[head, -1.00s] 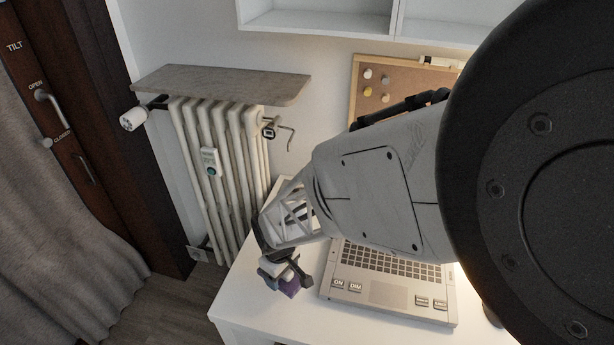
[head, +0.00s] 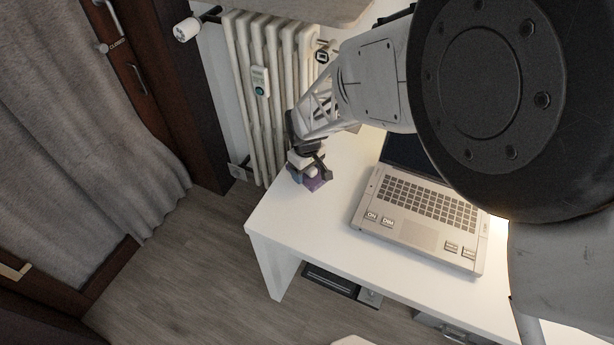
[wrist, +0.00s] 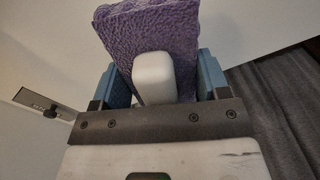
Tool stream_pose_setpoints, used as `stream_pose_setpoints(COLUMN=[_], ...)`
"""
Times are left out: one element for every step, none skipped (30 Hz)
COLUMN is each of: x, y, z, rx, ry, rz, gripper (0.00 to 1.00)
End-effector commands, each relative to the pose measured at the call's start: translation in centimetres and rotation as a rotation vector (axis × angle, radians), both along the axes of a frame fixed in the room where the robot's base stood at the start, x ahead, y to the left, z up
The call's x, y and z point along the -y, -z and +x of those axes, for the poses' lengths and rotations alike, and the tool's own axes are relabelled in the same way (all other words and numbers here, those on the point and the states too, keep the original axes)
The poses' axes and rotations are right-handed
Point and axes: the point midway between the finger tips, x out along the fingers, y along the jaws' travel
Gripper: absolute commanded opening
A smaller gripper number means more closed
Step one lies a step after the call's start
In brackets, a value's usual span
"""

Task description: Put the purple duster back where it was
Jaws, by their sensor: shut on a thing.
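The purple duster (wrist: 162,38) has a textured purple pad and a white block-like handle (wrist: 153,74). In the wrist view it sits between the two blue-padded fingers of my gripper (wrist: 160,85), which is shut on it. In the head view my gripper (head: 309,165) is at the left end of the white desk (head: 300,218), with the purple duster (head: 315,183) below its fingers. I cannot tell whether the duster touches the desk top. My arm hides part of the desk behind it.
An open laptop (head: 410,225) lies on the desk to the right of the duster. A white radiator (head: 270,85) stands behind the desk's left end. The desk top in front of the duster is clear. A dark device (head: 330,279) sits under the desk.

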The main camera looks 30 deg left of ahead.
Motion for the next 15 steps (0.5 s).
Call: stream_pose_setpoints(x=[0.0,0.0,0.0,0.0,0.0,0.0,0.0,0.0,0.0,0.0,0.0,0.0,0.0,0.0,0.0], y=[0.0,0.0,0.1,0.2,0.3,0.6,0.9,1.2,1.5,1.9,2.3,2.7,2.9,3.1,3.3], z=[0.0,0.0,0.0,0.0,0.0,0.0,0.0,0.0,0.0,0.0,0.0,0.0,0.0,0.0,0.0], rx=[0.000,0.000,0.000,0.000,0.000,0.000,0.000,0.000,0.000,0.000,-0.001,-0.001,0.000,0.000,0.000], ry=[0.000,0.000,0.000,0.000,0.000,0.000,0.000,0.000,0.000,0.000,0.000,0.000,0.000,0.000,0.000], rz=[0.000,0.000,0.000,0.000,0.000,-0.001,-0.001,0.000,0.000,0.000,-0.001,-0.001,-0.001,0.000,0.001], gripper=[0.43,0.43,0.43,0.43,0.43,0.43,0.43,0.43,0.43,0.43,0.43,0.43,0.43,0.43,0.43])
